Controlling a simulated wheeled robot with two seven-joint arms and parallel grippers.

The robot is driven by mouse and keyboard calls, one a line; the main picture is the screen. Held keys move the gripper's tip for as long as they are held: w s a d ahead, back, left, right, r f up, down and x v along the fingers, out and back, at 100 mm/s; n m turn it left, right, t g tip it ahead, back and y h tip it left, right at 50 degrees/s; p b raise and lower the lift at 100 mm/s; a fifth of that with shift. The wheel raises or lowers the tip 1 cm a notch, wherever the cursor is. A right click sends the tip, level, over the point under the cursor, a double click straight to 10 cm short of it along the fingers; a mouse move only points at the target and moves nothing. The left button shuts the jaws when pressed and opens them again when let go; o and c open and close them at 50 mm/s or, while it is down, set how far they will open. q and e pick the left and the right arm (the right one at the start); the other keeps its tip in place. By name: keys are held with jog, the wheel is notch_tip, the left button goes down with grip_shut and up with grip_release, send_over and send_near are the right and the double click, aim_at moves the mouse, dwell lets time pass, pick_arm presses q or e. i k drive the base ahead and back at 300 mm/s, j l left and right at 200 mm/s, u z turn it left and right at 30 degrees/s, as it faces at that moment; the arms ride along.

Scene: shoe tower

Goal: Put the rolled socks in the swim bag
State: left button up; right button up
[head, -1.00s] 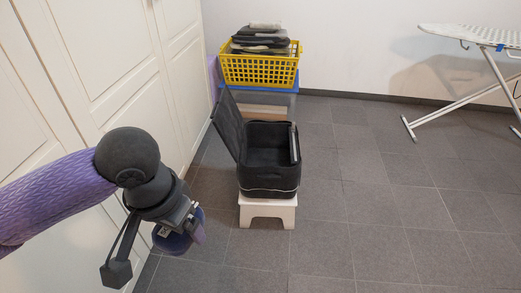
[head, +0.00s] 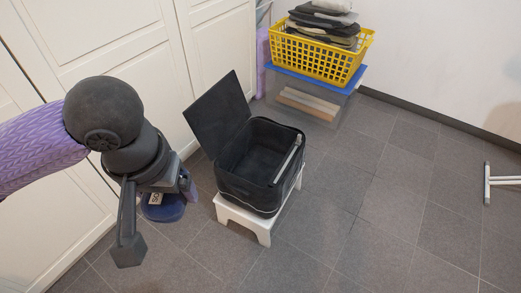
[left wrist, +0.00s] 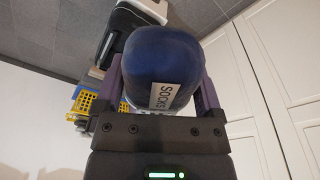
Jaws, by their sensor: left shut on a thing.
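The rolled socks (left wrist: 165,62) are a dark blue bundle with a white label reading SOCKS. They fill the middle of the left wrist view, between the purple fingers of my left gripper (left wrist: 160,85). In the head view the socks (head: 163,211) hang below my left gripper (head: 170,192), which is shut on them. The swim bag (head: 240,192) is a black box-shaped bag with its lid (head: 217,112) standing open at the left. It stands on a white stool (head: 244,222), to the right of the socks and apart from them. My right gripper is out of view.
A yellow basket (head: 318,54) with folded dark items sits on a clear, blue-lidded box (head: 315,98) behind the bag. White cupboard doors (head: 120,50) line the left. An ironing board leg (head: 488,182) stands at the right edge. Grey floor between is clear.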

aim_at(255, 171)
jog(key=i+l+u, duration=0.2)
jog(key=l, duration=0.15)
jog(key=i+l+u, duration=0.15)
jog(key=l, duration=0.2)
jog(key=i+l+u, duration=0.2)
jog(key=l, duration=0.2)
jog(key=i+l+u, duration=0.2)
jog(key=l, duration=0.25)
jog(key=l+u, duration=0.15)
jog(key=l, duration=0.25)
jog(key=i+l+u, duration=0.5)
jog(key=i+l, duration=0.15)
jog(key=i, duration=0.05)
